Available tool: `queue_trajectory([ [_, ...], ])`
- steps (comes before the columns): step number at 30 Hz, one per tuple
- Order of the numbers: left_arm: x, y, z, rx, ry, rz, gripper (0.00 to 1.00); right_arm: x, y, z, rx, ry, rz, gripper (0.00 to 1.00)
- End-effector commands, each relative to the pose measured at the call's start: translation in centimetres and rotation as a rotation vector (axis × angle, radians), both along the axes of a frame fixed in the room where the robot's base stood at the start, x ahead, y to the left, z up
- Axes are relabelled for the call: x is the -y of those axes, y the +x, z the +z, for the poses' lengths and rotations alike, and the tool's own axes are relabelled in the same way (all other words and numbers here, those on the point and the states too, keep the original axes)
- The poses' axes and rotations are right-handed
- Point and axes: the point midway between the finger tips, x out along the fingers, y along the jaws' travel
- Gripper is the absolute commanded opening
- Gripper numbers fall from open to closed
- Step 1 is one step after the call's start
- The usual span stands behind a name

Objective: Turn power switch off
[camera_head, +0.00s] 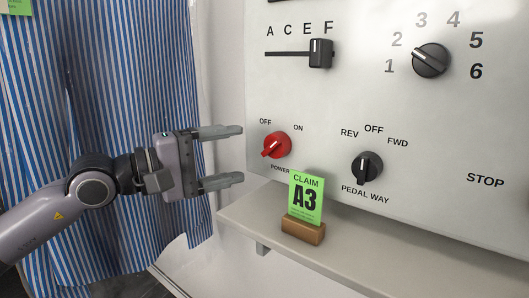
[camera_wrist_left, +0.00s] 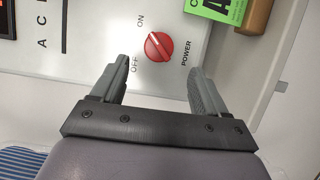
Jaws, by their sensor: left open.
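The red power switch (camera_head: 276,145) is a round knob on the pale control panel, with OFF at its upper left and ON at its upper right. Its raised grip slants from lower left to upper right, in line with ON. My left gripper (camera_head: 240,155) is open and empty, to the left of the knob and apart from it. In the left wrist view the knob (camera_wrist_left: 159,46) lies ahead, between and beyond the two fingertips (camera_wrist_left: 159,65), with its white mark towards ON. My right gripper is not in view.
A green A3 claim card (camera_head: 306,198) in a wooden block (camera_head: 303,230) stands on the ledge (camera_head: 400,236), right of and below the knob. The pedal way knob (camera_head: 367,168), slider (camera_head: 320,53) and numbered dial (camera_head: 431,60) are nearby. A striped curtain (camera_head: 120,90) hangs behind my left arm.

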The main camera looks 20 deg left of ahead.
Motion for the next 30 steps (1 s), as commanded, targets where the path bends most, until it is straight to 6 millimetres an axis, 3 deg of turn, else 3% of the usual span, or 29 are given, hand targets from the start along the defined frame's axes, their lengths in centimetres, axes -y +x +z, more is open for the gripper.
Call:
queue_trajectory([
  [5, 0.4, 0.6, 0.3, 0.017, 0.02, 0.006, 0.74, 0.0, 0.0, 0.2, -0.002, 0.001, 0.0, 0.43],
  [21, 4.3, 4.9, 0.2, 0.013, 0.015, 0.006, 0.74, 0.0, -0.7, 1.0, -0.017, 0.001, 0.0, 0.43],
  [30, 4.7, 5.3, 0.1, 0.013, 0.017, 0.006, 0.74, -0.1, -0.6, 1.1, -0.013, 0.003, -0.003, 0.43],
])
